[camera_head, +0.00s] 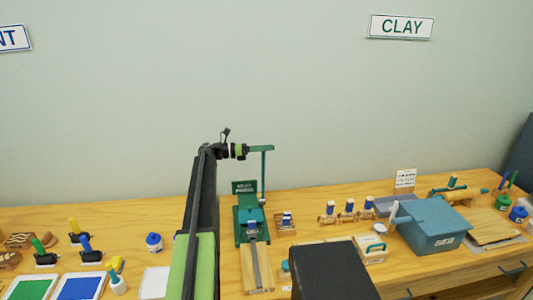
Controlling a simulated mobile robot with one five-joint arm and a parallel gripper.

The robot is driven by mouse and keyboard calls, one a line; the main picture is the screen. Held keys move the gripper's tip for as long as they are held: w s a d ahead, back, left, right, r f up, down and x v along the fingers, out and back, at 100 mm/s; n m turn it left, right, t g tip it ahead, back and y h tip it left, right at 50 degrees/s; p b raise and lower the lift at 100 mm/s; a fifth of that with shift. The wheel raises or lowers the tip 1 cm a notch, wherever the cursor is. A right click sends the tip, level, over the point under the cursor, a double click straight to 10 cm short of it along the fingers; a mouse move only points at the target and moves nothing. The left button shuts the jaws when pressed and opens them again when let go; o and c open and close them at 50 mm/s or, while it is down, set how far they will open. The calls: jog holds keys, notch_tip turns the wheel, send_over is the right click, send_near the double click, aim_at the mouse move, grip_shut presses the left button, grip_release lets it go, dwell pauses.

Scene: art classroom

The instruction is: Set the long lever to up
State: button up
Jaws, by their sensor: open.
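A green press (250,224) with a small sign plate stands on the wooden bench in front of the wall. A long teal lever (263,177) rises upright from its right side, with a level crossbar (261,148) at the top. My gripper (243,151) is at the left end of this crossbar, high above the press, and looks open. It is small in view, and I cannot tell whether its fingers touch the bar or only lie in line with it. My arm comes up from below, left of the press.
A wooden board with a grey strip (257,268) extends forward from the press. Small valves (349,208) and a blue-grey box (433,226) stand to the right. Paint trays (80,287) and tools lie left. The wall behind the lever is bare.

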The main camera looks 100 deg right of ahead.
jog(key=w, duration=1.7)
jog(key=shift+w+a, duration=0.25)
jog(key=shift+a, duration=0.1)
jog(key=shift+w, duration=0.1)
